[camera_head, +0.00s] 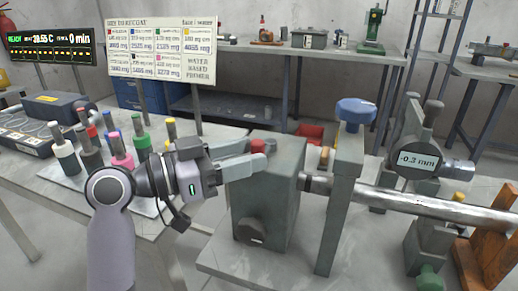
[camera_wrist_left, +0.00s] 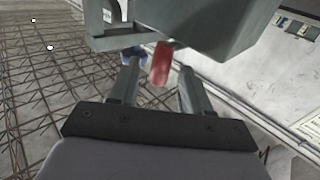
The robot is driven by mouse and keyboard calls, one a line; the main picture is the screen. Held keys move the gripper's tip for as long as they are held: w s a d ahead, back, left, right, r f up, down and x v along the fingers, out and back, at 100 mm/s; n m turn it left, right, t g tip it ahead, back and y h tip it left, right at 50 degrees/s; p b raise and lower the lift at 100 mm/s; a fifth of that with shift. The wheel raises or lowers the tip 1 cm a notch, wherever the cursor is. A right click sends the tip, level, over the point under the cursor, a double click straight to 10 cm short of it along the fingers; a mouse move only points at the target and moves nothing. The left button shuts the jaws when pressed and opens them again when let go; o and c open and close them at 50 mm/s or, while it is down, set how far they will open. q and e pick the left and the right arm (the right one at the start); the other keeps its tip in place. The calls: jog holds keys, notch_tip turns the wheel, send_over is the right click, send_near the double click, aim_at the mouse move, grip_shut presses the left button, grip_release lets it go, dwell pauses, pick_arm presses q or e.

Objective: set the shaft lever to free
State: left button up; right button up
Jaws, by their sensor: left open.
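A grey block-shaped housing (camera_head: 268,200) stands on a metal plate, with a shaft (camera_head: 400,195) running out of it to the right. A red-tipped part (camera_head: 258,146), which seems to be the shaft lever, shows at the top of the housing. My left gripper (camera_head: 262,156) is open beside the housing's upper left, its fingers pointing right at the red part. In the left wrist view the red part (camera_wrist_left: 161,66) lies between the two finger tips, with a gap on either side. Its base and any position marks are hidden. My right gripper is not in view.
A post with a blue knob (camera_head: 355,110) stands right of the housing. A round gauge (camera_head: 417,160) reading -0.3 mm is further right. Several colour-capped bottles (camera_head: 115,145) stand on the left table. A sign board (camera_head: 160,52) is behind.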

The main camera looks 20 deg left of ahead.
pick_arm(q)
jog(key=shift+x, duration=1.05)
jog(key=shift+w+d, duration=0.25)
jog(key=shift+d, duration=0.05)
grip_shut()
